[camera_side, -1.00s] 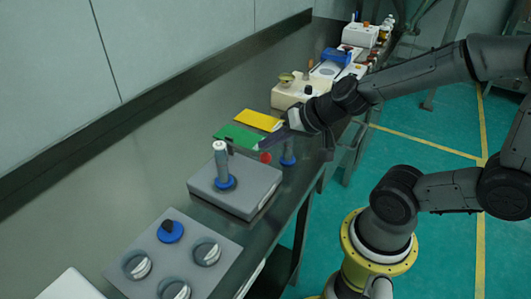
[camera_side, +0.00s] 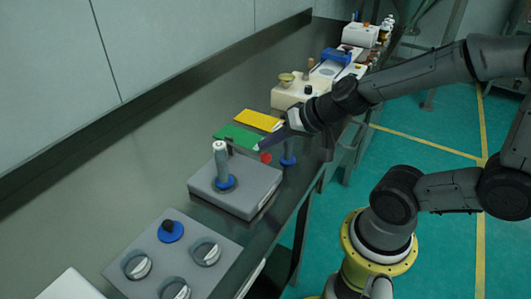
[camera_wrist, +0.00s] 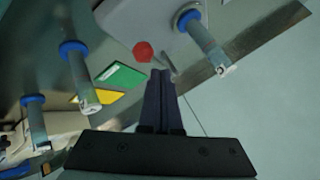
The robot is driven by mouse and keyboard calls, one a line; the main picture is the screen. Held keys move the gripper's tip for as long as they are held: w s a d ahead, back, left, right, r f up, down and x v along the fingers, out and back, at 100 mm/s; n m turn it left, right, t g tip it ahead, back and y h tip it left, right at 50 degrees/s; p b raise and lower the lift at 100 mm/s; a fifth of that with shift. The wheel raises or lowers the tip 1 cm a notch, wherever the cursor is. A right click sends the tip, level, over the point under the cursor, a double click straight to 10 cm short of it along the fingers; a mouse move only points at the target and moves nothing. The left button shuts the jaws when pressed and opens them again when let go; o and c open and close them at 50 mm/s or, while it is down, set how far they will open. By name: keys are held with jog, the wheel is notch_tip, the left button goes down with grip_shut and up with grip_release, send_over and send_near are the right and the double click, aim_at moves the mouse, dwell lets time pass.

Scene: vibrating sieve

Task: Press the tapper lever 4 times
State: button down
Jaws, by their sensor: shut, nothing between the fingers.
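The grey box (camera_side: 235,190) on the bench carries a white-topped post (camera_side: 221,165) with a blue collar. A red knob (camera_side: 265,157) sits at its far right side; it shows as a red faceted piece in the wrist view (camera_wrist: 143,52). A small thin grey piece (camera_wrist: 168,63), possibly the tapper lever, shows beside it near the fingertips. My gripper (camera_side: 260,147) is shut and empty, pointing down just above the red knob in the side view. In the wrist view its fingers (camera_wrist: 160,76) end close to the thin piece; contact cannot be told.
Green (camera_side: 240,136) and yellow (camera_side: 257,120) flat pieces lie behind the box. A grey panel with knobs (camera_side: 172,262) is in front. A beige device (camera_side: 300,92) stands farther back. The left bench surface is clear.

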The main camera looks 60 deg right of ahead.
aim_at(266, 154)
jog(key=shift+f, duration=0.15)
jog(key=shift+f, duration=0.3)
jog(key=shift+f, duration=1.25)
dwell(1.9)
jog(key=shift+r, duration=1.65)
jog(key=shift+r, duration=2.55)
